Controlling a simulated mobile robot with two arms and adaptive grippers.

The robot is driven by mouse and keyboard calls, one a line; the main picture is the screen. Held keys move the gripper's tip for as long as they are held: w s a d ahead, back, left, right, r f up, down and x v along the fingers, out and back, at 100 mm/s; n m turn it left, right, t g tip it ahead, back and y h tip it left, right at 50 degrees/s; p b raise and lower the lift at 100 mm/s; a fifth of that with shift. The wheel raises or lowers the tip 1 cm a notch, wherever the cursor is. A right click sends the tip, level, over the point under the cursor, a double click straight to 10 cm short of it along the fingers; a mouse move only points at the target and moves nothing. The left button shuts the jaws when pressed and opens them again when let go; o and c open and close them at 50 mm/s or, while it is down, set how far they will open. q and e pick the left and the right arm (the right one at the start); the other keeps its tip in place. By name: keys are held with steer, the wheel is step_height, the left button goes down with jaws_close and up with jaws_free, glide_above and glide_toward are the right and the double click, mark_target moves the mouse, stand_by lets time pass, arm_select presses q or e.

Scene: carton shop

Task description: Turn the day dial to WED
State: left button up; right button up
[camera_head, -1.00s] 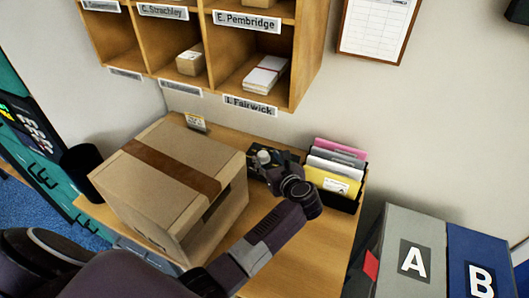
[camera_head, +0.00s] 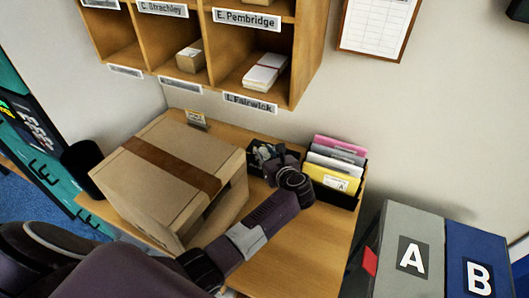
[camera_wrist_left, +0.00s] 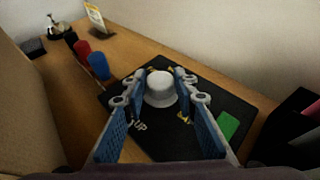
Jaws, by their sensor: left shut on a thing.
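The day dial is a white round knob (camera_wrist_left: 160,88) on a black panel (camera_wrist_left: 165,146) with yellow and white marks in the left wrist view. The marks are partly hidden, and I cannot read which day the dial points to. My left gripper (camera_wrist_left: 158,96) has its blue-padded fingers on both sides of the knob and is shut on it. In the head view my left gripper (camera_head: 275,160) is over the black panel between the carton and the file holder, and it hides the dial. My right gripper is not in view.
A large carton (camera_head: 150,185) stands left of my left arm. A black holder with coloured folders (camera_head: 335,168) stands close on the right. Wooden pigeonholes (camera_head: 290,85) hang above. Red and blue objects (camera_wrist_left: 98,66) stand near the panel. Boxes A (camera_head: 405,240) and B (camera_head: 480,260) are at right.

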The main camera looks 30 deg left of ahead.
arm_select(q)
steer(key=shift+d+f, duration=0.1)
steer(key=shift+d, duration=0.1)
steer(key=shift+s+m+t+h, duration=0.1)
steer(key=shift+m+t+h, duration=0.3)
steer(key=shift+a, duration=0.1)
steer(key=shift+s+a+r+m+t+h+p, duration=0.1)
steer(key=shift+a+r+m+t+h+p, duration=0.1)
steer(key=shift+m+t+h+p, duration=0.45)
steer(key=shift+f+m+h+p, duration=0.15)
steer(key=shift+m+h+p, duration=0.25)
steer(key=shift+m, duration=0.15)
steer(key=shift+d, duration=0.1)
steer(key=o, duration=1.2)
steer(key=shift+c, duration=0.2)
